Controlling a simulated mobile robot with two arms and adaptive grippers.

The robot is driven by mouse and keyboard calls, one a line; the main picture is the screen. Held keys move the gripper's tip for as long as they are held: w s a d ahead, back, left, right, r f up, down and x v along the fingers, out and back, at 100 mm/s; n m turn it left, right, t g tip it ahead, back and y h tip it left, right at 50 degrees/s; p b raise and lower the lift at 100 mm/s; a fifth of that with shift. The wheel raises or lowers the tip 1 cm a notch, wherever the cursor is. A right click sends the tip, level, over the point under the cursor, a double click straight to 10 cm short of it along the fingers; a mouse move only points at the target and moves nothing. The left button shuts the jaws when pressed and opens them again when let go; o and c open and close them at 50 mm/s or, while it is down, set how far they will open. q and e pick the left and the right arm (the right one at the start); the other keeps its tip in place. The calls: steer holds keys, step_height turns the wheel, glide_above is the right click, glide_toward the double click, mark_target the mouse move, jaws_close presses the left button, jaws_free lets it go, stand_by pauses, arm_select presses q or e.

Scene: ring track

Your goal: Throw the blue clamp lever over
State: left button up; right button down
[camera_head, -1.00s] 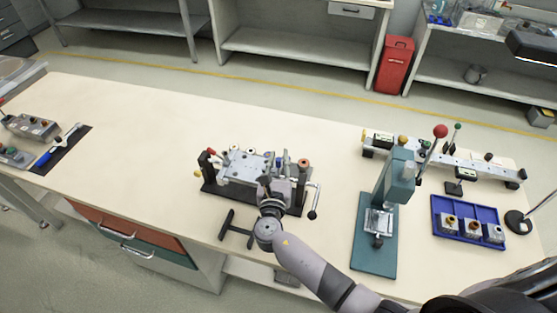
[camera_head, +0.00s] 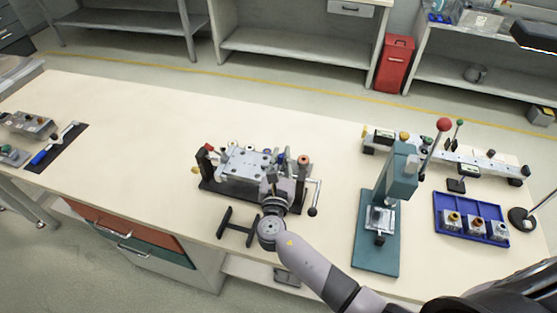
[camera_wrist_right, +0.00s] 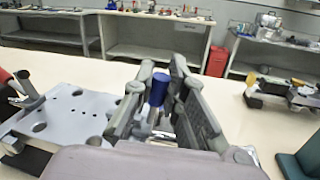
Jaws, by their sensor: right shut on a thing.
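The blue clamp lever (camera_wrist_right: 159,88) stands between the fingers of my right gripper (camera_wrist_right: 168,95) in the right wrist view. Its cylindrical blue knob shows at the top; its lower part is hidden by the gripper. In the head view my right gripper (camera_head: 270,187) is at the front right part of the metal fixture (camera_head: 243,163), and its body covers much of the lever. The gripper is shut on the lever. The fixture's grey plate (camera_wrist_right: 72,112) lies left of the gripper in the wrist view. My left gripper is not in view.
A teal press (camera_head: 392,190) with a red-knobbed handle stands right of the fixture. A blue tray (camera_head: 440,204) with metal blocks lies further right. The table's left middle is clear.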

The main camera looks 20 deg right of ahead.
steer(key=d+m+b, duration=0.1)
steer(key=m+b, duration=0.2)
steer(key=b, duration=0.1)
steer(key=s+f+m+h+b, duration=0.1)
steer(key=m+b, duration=0.2)
steer(key=b, duration=0.1)
steer(key=d+f+m+b, duration=0.1)
steer(key=m+b, duration=0.1)
steer(key=b, duration=0.2)
steer(key=shift+s+d+f+m+h+b, duration=0.2)
steer(key=shift+s+d+m+h+b, duration=0.1)
steer(key=shift+s+m+b, duration=0.1)
steer(key=shift+s+d+m+b, duration=0.1)
steer(key=shift+d+m+b, duration=0.05)
steer(key=shift+m+b, duration=0.7)
steer(key=c, duration=1.6)
jaws_free()
